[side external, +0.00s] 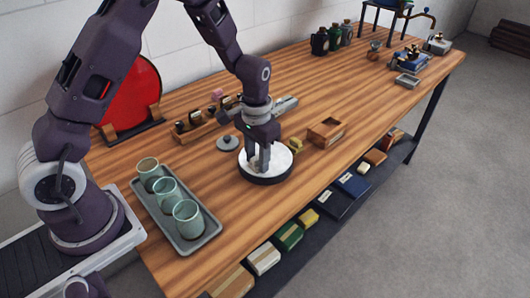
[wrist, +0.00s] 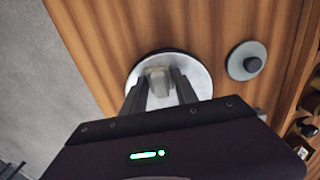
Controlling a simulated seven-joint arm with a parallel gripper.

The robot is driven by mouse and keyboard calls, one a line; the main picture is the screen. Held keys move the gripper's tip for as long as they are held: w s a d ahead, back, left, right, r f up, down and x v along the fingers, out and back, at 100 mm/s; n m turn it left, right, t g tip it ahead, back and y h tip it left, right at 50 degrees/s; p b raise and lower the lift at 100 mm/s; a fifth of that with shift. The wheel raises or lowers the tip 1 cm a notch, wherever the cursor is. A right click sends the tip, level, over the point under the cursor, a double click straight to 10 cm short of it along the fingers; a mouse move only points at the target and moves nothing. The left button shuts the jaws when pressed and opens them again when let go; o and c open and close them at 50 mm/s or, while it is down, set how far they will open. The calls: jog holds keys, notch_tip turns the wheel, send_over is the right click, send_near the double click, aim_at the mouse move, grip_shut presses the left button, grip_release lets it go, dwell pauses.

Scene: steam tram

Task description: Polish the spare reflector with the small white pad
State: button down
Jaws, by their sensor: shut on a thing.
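The spare reflector (side external: 281,163) is a round, pale silver disc with a dark rim, lying flat on the wooden bench. In the wrist view the reflector (wrist: 198,78) shows ahead of my fingers. My gripper (side external: 259,166) points down over the left-middle part of the disc. In the wrist view my gripper (wrist: 159,88) is shut on the small white pad (wrist: 157,75), a pale block between the fingertips. The pad is low at the disc's face; I cannot tell for certain whether it touches. The fingers hide part of the disc.
A grey lid-like disc with a knob (side external: 228,143) lies close behind the reflector. A tray (side external: 207,238) with three green cups stands at the left. An open wooden box (side external: 327,132) is to the right. A red disc (side external: 134,95) stands in a wooden rack behind.

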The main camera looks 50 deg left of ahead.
aim_at(279, 153)
jog(key=shift+s, duration=0.35)
jog(key=shift+w, duration=4.25)
notch_tip(279, 153, up, 8)
jog(key=shift+r, duration=0.15)
jog(key=shift+s, duration=0.1)
